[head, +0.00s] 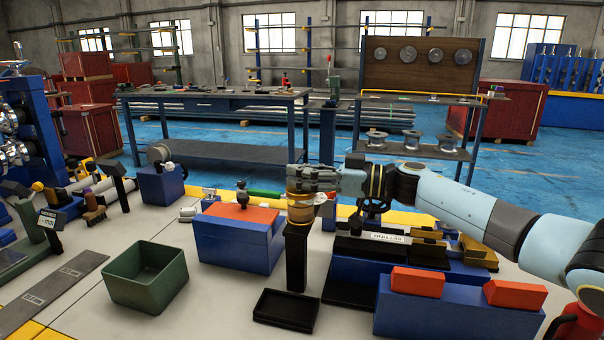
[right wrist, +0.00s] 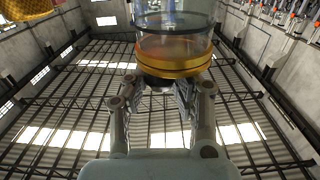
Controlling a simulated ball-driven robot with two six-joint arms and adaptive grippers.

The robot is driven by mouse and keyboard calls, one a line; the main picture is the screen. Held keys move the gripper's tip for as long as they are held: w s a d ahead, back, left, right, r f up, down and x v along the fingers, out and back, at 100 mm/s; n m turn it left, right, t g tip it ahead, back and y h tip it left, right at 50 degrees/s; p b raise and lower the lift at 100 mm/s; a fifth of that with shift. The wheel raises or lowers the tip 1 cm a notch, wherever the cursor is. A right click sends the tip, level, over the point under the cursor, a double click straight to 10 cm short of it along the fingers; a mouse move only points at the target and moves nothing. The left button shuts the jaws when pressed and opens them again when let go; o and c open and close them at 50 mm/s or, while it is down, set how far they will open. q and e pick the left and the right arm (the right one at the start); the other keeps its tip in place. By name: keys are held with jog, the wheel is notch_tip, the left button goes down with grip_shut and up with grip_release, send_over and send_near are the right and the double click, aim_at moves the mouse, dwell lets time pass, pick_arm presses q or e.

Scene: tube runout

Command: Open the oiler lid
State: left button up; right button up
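The oiler (head: 300,212) is a small amber glass cup with brass-coloured bands, upright on a black post. In the right wrist view the oiler (right wrist: 175,48) fills the top, with clear glass, amber liquid and a bright brass ring. A dark lid-like part (right wrist: 160,82) shows beside that ring, between my fingers. My right gripper (head: 312,180) reaches in from the right at the oiler's top. In the right wrist view its fingers (right wrist: 163,88) lie on either side of the dark part; whether they press on it is unclear. My left gripper is not in view.
A blue block with an orange top (head: 243,214) stands left of the post. A green bin (head: 150,285) and a black tray (head: 286,310) are in front. Blue and black fixtures with orange blocks (head: 417,281) crowd the right, below my right arm.

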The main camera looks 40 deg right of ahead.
aim_at(298, 192)
grip_shut()
jog(key=shift+a+r+n, duration=0.1)
jog(key=shift+n, duration=0.2)
jog(key=n+p, duration=0.1)
jog(key=a+r+n+p, duration=0.1)
jog(key=n, duration=0.1)
jog(key=shift+s, duration=0.4)
jog(key=n, duration=0.3)
jog(key=shift+s+a+r+p, duration=0.3)
jog(key=shift+s+a+p, duration=0.05)
jog(key=shift+s+a+n, duration=0.3)
jog(key=shift+n, duration=0.7)
jog(key=shift+s+a+f+n+b, duration=0.15)
jog(key=shift+s+a+n+b, duration=0.25)
jog(key=shift+n, duration=1.05)
jog(key=shift+s+a+f+n+b, duration=0.15)
jog(key=shift+s+a+n, duration=0.35)
jog(key=shift+n, duration=0.9)
jog(key=shift+s+a+f+n+b, duration=0.15)
jog(key=shift+s+a+n+b, duration=0.3)
jog(key=shift+n, duration=1)
jog(key=shift+a, duration=0.15)
jog(key=o, duration=0.8)
grip_release()
jog(key=shift+r, duration=0.1)
jog(key=shift+c, duration=0.2)
